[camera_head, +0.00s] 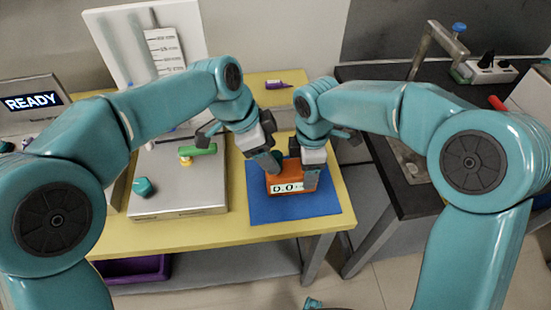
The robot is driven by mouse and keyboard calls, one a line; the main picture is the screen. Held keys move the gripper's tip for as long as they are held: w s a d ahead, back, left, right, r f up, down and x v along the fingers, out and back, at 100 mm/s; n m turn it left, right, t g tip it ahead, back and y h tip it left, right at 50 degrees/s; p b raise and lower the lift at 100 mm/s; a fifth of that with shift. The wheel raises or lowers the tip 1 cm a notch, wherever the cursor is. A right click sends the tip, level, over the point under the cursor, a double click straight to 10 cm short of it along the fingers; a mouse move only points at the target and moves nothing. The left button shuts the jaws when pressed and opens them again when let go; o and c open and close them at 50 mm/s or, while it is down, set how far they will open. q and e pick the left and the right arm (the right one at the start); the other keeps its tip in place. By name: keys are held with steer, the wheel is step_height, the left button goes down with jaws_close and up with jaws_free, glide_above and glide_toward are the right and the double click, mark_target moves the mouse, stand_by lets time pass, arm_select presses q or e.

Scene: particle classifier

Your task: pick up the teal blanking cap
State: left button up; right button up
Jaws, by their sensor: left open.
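A small teal cap (142,187) lies near the left front of the grey metal platform (180,208) on the yellow table. My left gripper (262,158) is open, to the right of the platform and well away from the cap, near the orange device (288,187). My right gripper (311,168) is close beside it, in front of the right part of the orange device. Whether it touches the device, and whether its jaws are open, I cannot tell.
A blue mat (262,211) lies under the orange device, which reads 0.0. A green bar-shaped part (198,150) with a yellow piece sits at the back of the platform. A READY display (33,101) stands at left. A black bench (408,202) with a tap is at right.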

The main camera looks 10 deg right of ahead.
arm_select(q)
steer(key=shift+x, duration=1.15)
steer(key=c, duration=1)
steer(key=shift+c, duration=0.2)
step_height(320, 180, up, 10)
steer(key=shift+r, duration=0.1)
